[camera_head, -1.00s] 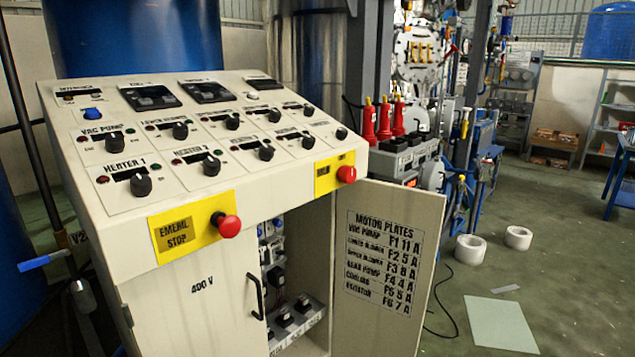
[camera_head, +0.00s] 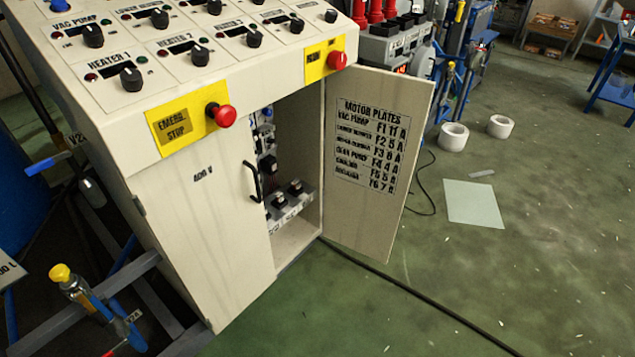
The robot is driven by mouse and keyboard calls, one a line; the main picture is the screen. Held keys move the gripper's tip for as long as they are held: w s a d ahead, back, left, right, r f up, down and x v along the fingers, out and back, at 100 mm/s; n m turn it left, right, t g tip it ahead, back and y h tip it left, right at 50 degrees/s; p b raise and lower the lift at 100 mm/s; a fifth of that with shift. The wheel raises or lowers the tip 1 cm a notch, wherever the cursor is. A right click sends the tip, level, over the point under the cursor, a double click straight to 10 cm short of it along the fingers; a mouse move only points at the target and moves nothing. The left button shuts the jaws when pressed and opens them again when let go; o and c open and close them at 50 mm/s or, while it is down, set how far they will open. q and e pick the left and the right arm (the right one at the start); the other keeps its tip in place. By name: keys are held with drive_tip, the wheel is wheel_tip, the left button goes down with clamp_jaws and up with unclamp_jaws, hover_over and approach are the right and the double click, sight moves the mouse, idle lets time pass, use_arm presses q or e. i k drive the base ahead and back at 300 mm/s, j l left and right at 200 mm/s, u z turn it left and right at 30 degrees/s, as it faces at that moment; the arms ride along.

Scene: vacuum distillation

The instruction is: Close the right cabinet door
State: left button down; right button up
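The right cabinet door (camera_head: 372,215) stands open, swung out to the right of the control cabinet. Its inner face shows a printed "Motor plates" list. The cabinet opening (camera_head: 298,150) shows switches and wiring inside. The left cabinet door (camera_head: 205,235), marked 400 V, is shut and has a black handle (camera_head: 254,170) near its right edge. Neither of my grippers shows in the head view.
A black cable (camera_head: 420,295) runs across the green floor from the cabinet base to the lower right. A valve with a yellow cap (camera_head: 62,273) and grey frame bars are at the lower left. Two white rolls and a pale sheet (camera_head: 473,204) lie on the floor at right. Floor before the door is otherwise clear.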

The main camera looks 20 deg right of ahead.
sight(376, 119)
drive_tip(key=i+l+u, duration=0.1)
drive_tip(key=l+u, duration=0.15)
drive_tip(key=u, duration=0.15)
drive_tip(key=i+l+u, duration=0.1)
drive_tip(key=l+u, duration=0.5)
drive_tip(key=u, duration=0.25)
drive_tip(key=l+u, duration=0.1)
drive_tip(key=l, duration=0.35)
drive_tip(key=l+u, duration=0.15)
drive_tip(key=l, duration=0.3)
drive_tip(key=k+l+u, duration=0.1)
drive_tip(key=l, duration=0.35)
drive_tip(key=l+u, duration=0.1)
drive_tip(key=l, duration=0.35)
drive_tip(key=k+l+u, duration=0.1)
drive_tip(key=l, duration=0.3)
drive_tip(key=k+l+u, duration=0.15)
drive_tip(key=l, duration=0.3)
drive_tip(key=k+l+u, duration=0.1)
drive_tip(key=l, duration=0.3)
drive_tip(key=k+l, duration=0.1)
drive_tip(key=l, duration=0.3)
drive_tip(key=k+l, duration=0.15)
drive_tip(key=l, duration=0.25)
drive_tip(key=k+l, duration=0.1)
drive_tip(key=l, duration=0.25)
drive_tip(key=k+l, duration=0.15)
drive_tip(key=l, duration=0.25)
